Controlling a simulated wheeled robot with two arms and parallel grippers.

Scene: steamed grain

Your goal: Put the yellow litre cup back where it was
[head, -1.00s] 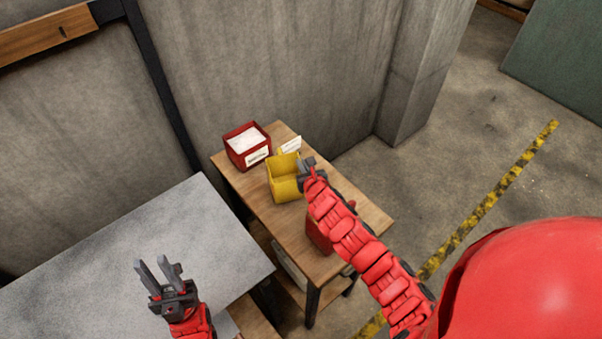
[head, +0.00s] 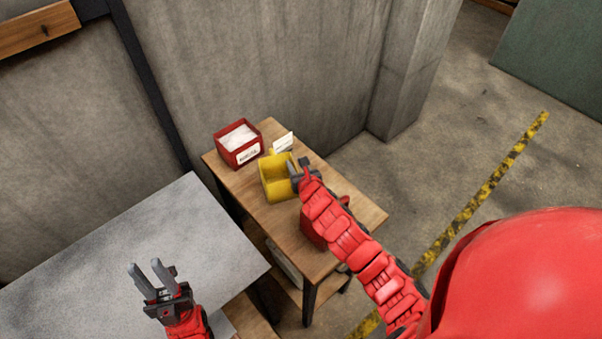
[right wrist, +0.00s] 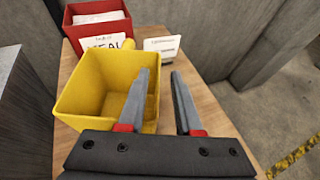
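The yellow litre cup, a square open-topped yellow container (head: 274,192), stands on the small wooden table. It also shows in the right wrist view (right wrist: 85,92), with its inside in sight. My right gripper (head: 294,170) is at the cup's right side. In the right wrist view its two fingers (right wrist: 160,80) are apart, one over the cup's opening and one outside its right wall. I cannot tell whether either finger touches the wall. My left gripper (head: 150,276) is open and empty above the grey table, far from the cup.
A red box (head: 238,145) with white contents and a label stands behind the cup. A white card (head: 283,141) stands beside it, with a small yellow patch nearby. Another red object (head: 312,232) is partly hidden under my right arm. A concrete wall backs the wooden table (head: 262,222).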

